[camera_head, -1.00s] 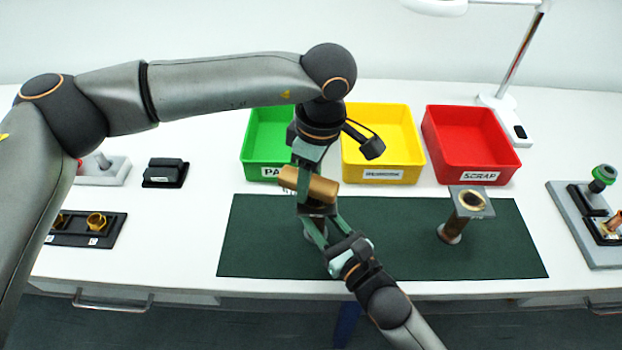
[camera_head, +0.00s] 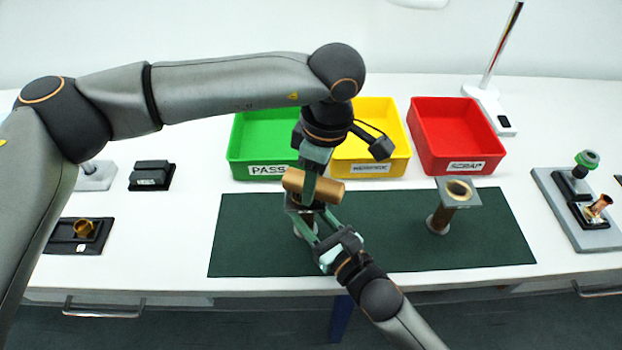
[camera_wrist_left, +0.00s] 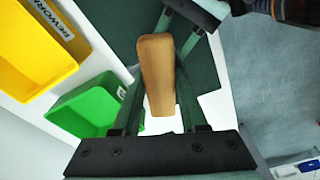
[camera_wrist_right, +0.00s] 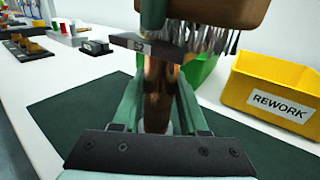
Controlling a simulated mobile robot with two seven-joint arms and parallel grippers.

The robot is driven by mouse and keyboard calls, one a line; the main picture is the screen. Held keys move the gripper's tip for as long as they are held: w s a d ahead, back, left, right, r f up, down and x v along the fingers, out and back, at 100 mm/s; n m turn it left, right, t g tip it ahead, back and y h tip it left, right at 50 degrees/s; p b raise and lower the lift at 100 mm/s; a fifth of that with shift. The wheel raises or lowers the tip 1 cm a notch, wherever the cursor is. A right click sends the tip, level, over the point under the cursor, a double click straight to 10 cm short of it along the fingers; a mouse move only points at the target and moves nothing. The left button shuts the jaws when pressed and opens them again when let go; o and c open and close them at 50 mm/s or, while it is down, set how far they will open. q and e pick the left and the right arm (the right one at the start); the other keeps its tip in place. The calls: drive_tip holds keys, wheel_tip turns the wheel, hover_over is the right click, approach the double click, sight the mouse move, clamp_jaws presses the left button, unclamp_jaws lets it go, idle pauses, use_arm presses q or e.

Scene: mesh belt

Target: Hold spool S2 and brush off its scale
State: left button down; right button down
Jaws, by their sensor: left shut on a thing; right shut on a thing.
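A brush with a tan wooden block (camera_head: 316,188) is held in my left gripper (camera_head: 308,186), which comes down from above and is shut on it. The block also shows in the left wrist view (camera_wrist_left: 158,75). Spool S2 (camera_wrist_right: 158,95) has a copper barrel and a dark square top flange labelled S2. My right gripper (camera_wrist_right: 160,112) is shut around its barrel, and it shows in the head view (camera_head: 310,226) too. The bristles hang over the flange, apparently touching or just above it. The spool looks upright; the brush covers most of its top, so scale there is hidden.
A second spool (camera_head: 441,218) stands on the green mat (camera_head: 380,255), right. Behind are a green PASS bin (camera_head: 262,172), a yellow REWORK bin (camera_head: 370,173) and a red SCRAP bin (camera_head: 450,170). Fixtures stand at both table ends. The mat is clear between the spools.

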sight(294, 175)
use_arm(q)
drive_tip(key=shift+w+a, duration=0.35)
drive_tip(key=shift+a, duration=0.45)
drive_tip(key=shift+w+a, duration=0.3)
drive_tip(key=shift+a, duration=0.5)
drive_tip(key=shift+s+d, duration=0.35)
drive_tip(key=shift+d, duration=0.5)
drive_tip(key=shift+s+d, duration=0.35)
drive_tip(key=shift+d, duration=0.5)
drive_tip(key=shift+w+a+f, duration=0.1)
drive_tip(key=shift+w+a, duration=0.2)
drive_tip(key=shift+a, duration=0.4)
drive_tip(key=shift+w+a, duration=0.2)
drive_tip(key=shift+a, duration=0.3)
drive_tip(key=shift+w+a, duration=0.2)
drive_tip(key=shift+a, duration=0.3)
use_arm(e)
drive_tip(key=shift+r, duration=0.1)
use_arm(q)
drive_tip(key=shift+s+d, duration=0.3)
drive_tip(key=shift+d, duration=0.4)
drive_tip(key=shift+s+d, duration=0.25)
drive_tip(key=shift+d, duration=0.25)
drive_tip(key=shift+s+d, duration=0.2)
drive_tip(key=shift+d, duration=0.3)
drive_tip(key=shift+r, duration=3.55)
